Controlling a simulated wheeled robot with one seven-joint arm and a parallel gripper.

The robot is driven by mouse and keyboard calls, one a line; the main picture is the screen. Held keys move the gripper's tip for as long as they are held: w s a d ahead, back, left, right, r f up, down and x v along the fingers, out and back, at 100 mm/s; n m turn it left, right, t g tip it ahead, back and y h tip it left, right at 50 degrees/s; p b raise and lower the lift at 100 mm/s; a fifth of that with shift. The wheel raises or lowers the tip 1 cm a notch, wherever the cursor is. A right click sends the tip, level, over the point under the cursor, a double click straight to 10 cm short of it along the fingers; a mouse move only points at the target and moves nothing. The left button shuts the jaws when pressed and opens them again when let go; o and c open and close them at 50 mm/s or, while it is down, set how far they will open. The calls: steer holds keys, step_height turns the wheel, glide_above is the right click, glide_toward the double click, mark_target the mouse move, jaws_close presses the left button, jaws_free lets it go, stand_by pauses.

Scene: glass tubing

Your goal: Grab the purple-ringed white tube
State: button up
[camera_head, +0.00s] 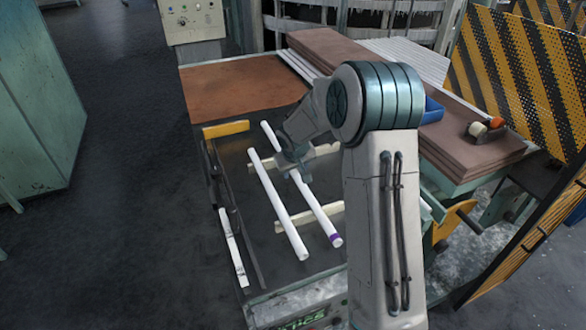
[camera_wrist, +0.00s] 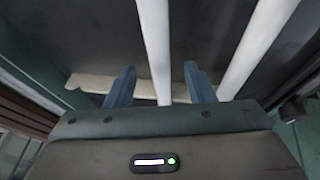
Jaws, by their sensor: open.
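The purple-ringed white tube (camera_head: 319,214) lies lengthwise on the dark bench, with its ring near the front end. A plain white tube (camera_head: 277,205) lies to its left, roughly parallel. My gripper (camera_head: 297,172) is over the middle of the ringed tube, partly hidden by my own arm. In the wrist view my gripper (camera_wrist: 161,72) is open, with one white tube (camera_wrist: 154,40) running between its two fingers. Another white tube (camera_wrist: 258,45) passes right of the fingers. No purple ring shows in the wrist view. I cannot tell how far the fingers reach down around the tube.
Pale support bars (camera_head: 309,217) lie crosswise under the tubes. A yellow block (camera_head: 226,129) sits at the bench's left edge. Stacked brown boards (camera_head: 465,150) and a blue bin (camera_head: 432,111) stand at the right. Bare brown board (camera_head: 240,88) is at the back left.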

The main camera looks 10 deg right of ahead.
steer(key=shift+x, duration=1.3)
steer(key=shift+r, duration=0.1)
steer(key=shift+c, duration=0.3)
jaws_close()
